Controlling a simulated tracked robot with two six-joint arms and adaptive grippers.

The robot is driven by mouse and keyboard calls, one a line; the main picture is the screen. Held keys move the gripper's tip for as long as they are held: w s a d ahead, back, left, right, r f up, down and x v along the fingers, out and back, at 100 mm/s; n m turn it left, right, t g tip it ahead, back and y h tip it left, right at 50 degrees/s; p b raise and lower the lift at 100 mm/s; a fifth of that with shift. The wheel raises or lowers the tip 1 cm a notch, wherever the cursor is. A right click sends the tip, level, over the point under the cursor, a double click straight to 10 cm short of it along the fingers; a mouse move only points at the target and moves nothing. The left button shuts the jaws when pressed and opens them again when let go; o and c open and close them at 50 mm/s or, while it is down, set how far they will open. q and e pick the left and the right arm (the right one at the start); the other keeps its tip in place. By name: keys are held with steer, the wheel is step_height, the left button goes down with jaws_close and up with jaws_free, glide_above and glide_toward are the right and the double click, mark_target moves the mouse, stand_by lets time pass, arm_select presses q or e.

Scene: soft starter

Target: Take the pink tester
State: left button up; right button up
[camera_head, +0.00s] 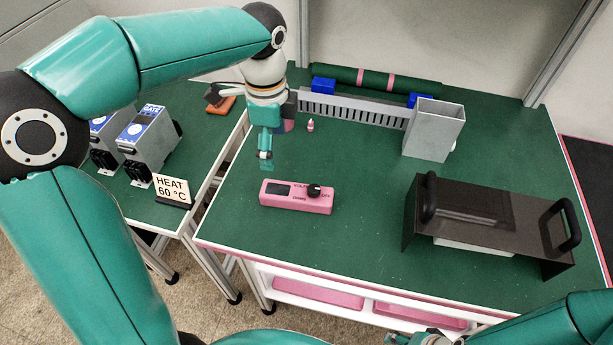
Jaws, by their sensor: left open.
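The pink tester (296,197) lies flat on the green bench top, left of its middle, in the head view. It has a dark display, a black knob and small lettering such as "VOLTS". My left gripper (265,158) is open and points down above the bench, behind and slightly left of the tester. It is apart from the tester, and nothing shows between its fingers. My right arm comes in at the bottom right corner, where only a small part near its end (432,338) shows at the picture's edge; its jaws cannot be made out.
A dark cover with handles (480,212) stands on the right. Behind are a grey metal box (434,128), a slotted rail (350,108) and a green roll (375,80). A "HEAT 60 °C" sign (172,190) and blue-grey devices (148,140) stand left. Bench around the tester is clear.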

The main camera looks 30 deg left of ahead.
arm_select(q)
glide_above(282, 189)
step_height(282, 189, down, 11)
steer(key=shift+s+a+r, duration=0.1)
steer(key=shift+r, duration=0.05)
steer(key=shift+f+p, duration=0.3)
steer(key=shift+f, duration=2.8)
steer(key=c, duration=1.5)
steer(key=shift+r, duration=0.2)
